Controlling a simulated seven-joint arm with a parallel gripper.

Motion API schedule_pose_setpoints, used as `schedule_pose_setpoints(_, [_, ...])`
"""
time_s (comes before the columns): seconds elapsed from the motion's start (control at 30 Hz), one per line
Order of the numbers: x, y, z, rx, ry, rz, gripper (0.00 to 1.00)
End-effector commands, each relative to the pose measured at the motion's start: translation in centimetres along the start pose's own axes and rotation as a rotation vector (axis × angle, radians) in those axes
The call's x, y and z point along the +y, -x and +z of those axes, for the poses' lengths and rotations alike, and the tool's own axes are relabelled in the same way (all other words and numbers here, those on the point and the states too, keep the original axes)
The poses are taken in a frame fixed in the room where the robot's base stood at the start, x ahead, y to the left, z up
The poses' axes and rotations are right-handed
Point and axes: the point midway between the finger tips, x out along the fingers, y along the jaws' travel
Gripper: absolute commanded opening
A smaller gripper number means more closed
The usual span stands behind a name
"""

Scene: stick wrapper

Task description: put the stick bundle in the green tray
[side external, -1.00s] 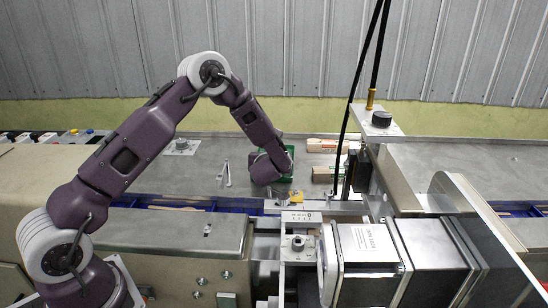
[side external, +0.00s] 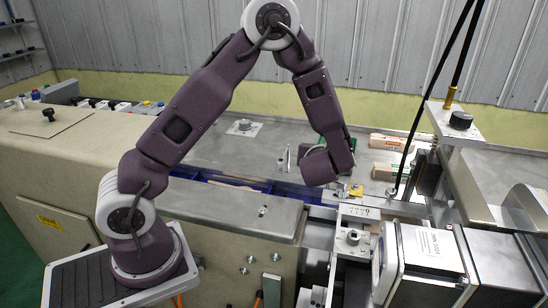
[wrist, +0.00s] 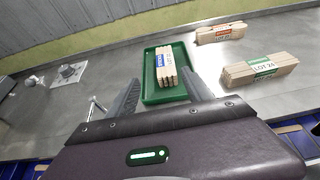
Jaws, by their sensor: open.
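In the wrist view a pale wooden stick bundle (wrist: 164,62) with an orange and blue marked band lies inside the green tray (wrist: 151,92). Bare tray floor shows around it. My gripper (wrist: 160,77) is open, its two dark fingers spread on either side of the bundle in the picture. Gaps show between the fingers and the bundle, and I see no contact. How high the fingertips are above the tray is hard to tell. In the side view my wrist hides most of the green tray (side external: 319,140), the bundle in it and the fingers.
Two other wooden bundles lie right of the tray on the grey table: one with a red label (wrist: 221,33), one with a green "LOT 26" label (wrist: 260,69). A small metal post (wrist: 97,105) stands left of the tray. Machine blocks (side external: 430,250) fill the near right.

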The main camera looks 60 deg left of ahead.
Motion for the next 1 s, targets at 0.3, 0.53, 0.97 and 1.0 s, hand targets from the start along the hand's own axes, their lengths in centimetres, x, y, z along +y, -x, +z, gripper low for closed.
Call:
schedule_pose_setpoints(0.3, [17.7, 17.7, 3.4, 0.164, 1.201, 0.593, 0.59])
schedule_pose_setpoints(0.53, [15.0, 30.0, -0.5, 0.567, 2.153, 0.808, 0.59])
schedule_pose_setpoints(0.97, [13.1, 32.9, -0.2, 0.735, 2.371, 0.851, 0.59])
schedule_pose_setpoints(1.0, [13.1, 32.9, -0.2, 0.735, 2.370, 0.851, 0.59])
